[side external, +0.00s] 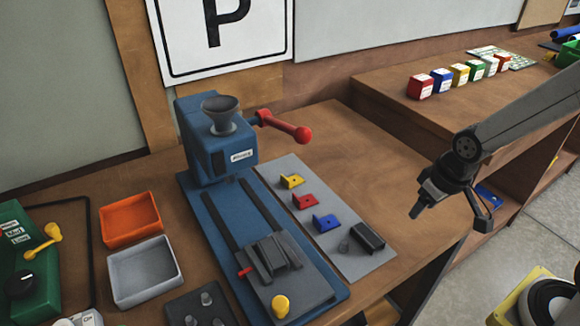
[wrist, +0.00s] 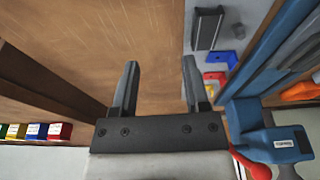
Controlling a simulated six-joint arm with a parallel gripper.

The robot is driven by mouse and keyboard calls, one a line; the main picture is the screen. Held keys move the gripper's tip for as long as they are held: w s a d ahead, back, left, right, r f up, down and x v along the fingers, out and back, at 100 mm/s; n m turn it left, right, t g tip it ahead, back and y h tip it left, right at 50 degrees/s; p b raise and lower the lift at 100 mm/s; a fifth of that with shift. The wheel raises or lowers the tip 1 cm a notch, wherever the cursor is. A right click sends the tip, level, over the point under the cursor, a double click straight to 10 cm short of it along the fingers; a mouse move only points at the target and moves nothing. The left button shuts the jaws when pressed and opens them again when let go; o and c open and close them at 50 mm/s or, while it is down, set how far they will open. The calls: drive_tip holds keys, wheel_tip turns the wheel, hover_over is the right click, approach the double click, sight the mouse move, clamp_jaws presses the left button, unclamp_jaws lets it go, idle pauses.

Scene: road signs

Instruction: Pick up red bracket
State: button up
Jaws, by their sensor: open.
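The red bracket (side external: 305,202) sits on a grey mat (side external: 372,271) between a yellow bracket (side external: 291,181) and a blue bracket (side external: 327,222). In the wrist view the red bracket (wrist: 216,77) shows to the right of my right finger, with the blue bracket (wrist: 222,58) above it in the picture. My gripper (side external: 450,212) is in the air to the right of the mat, apart from all the brackets. In the wrist view my gripper (wrist: 160,85) has its two fingers spread wide with nothing between them.
A blue machine (side external: 215,150) with a red-knobbed handle (side external: 290,128) stands left of the mat. A black block (side external: 368,236) lies on the mat near the blue bracket. An orange tray (side external: 130,219) and a grey tray (side external: 146,272) are farther left. Several coloured boxes (side external: 460,75) line the back shelf.

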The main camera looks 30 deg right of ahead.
drive_tip(key=o, duration=0.5)
drive_tip(key=shift+w, duration=0.1)
drive_tip(key=w+f+n+y, duration=0.1)
drive_tip(key=w+n, duration=0.4)
drive_tip(key=w, duration=0.2)
drive_tip(key=w+f+n+g+y, duration=0.1)
drive_tip(key=w+f+n, duration=0.1)
drive_tip(key=w+n, duration=0.4)
drive_tip(key=w+f+n+g+y, duration=0.1)
drive_tip(key=w+f+n+y, duration=0.1)
drive_tip(key=w+n, duration=0.3)
drive_tip(key=shift+w+a, duration=0.15)
drive_tip(key=shift+w, duration=1.7)
drive_tip(key=shift+w+f+n+y, duration=0.15)
drive_tip(key=shift+w+n+y, duration=0.2)
drive_tip(key=shift+n, duration=0.35)
